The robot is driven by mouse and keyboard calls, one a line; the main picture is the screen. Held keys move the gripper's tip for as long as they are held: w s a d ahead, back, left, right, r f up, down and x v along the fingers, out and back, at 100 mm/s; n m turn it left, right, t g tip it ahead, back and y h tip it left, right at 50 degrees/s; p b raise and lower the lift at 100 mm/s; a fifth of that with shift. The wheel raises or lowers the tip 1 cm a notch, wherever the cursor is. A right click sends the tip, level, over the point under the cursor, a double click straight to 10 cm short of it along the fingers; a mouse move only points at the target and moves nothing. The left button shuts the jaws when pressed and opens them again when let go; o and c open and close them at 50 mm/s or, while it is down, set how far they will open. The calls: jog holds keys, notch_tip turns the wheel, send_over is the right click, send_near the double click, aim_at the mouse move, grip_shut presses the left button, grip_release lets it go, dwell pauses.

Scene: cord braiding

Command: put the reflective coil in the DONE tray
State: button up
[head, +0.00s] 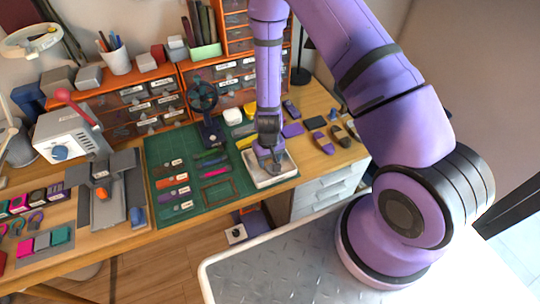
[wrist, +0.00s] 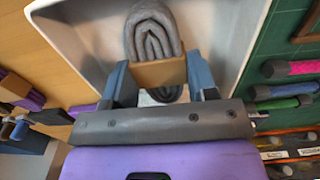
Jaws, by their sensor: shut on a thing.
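The grey reflective coil (wrist: 152,30), a looped bundle with a tan band (wrist: 160,73) around its middle, is between the two blue-grey fingers of my gripper (wrist: 163,82). The fingers are shut on it at the band. The coil shows over the inside of a white tray (wrist: 75,25). Whether it touches the tray floor, I cannot tell. In the head view my gripper (head: 268,162) points down at the white tray (head: 284,170) at the right end of the green mat; the coil is mostly hidden there. No DONE label is readable.
The green mat (head: 160,208) left of the tray holds several coloured cord bundles (head: 215,172). A dark fan (head: 205,105) stands behind. Drawer units (head: 150,105) line the back. Purple and dark items (head: 323,143) lie on the wood to the right.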

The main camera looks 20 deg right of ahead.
jog(key=shift+f, duration=0.2)
jog(key=o, duration=1)
notch_tip(320, 180, up, 12)
notch_tip(320, 180, up, 15)
jog(key=t+y, duration=0.1)
send_over(269, 160)
notch_tip(269, 160, up, 11)
jog(key=s+d+t, duration=0.2)
jog(key=s, duration=0.1)
jog(key=s+d+r, duration=0.1)
jog(key=s+r, duration=0.4)
jog(key=s, duration=0.1)
jog(key=s+d+r+t, duration=0.1)
jog(key=s+d+r, duration=0.1)
jog(key=s+r, duration=0.4)
jog(key=s+d+r+t+h, duration=0.1)
jog(key=s+d+r, duration=0.1)
jog(key=s+r, duration=0.3)
jog(key=shift+s+r, duration=0.2)
jog(key=shift+s, duration=0.3)
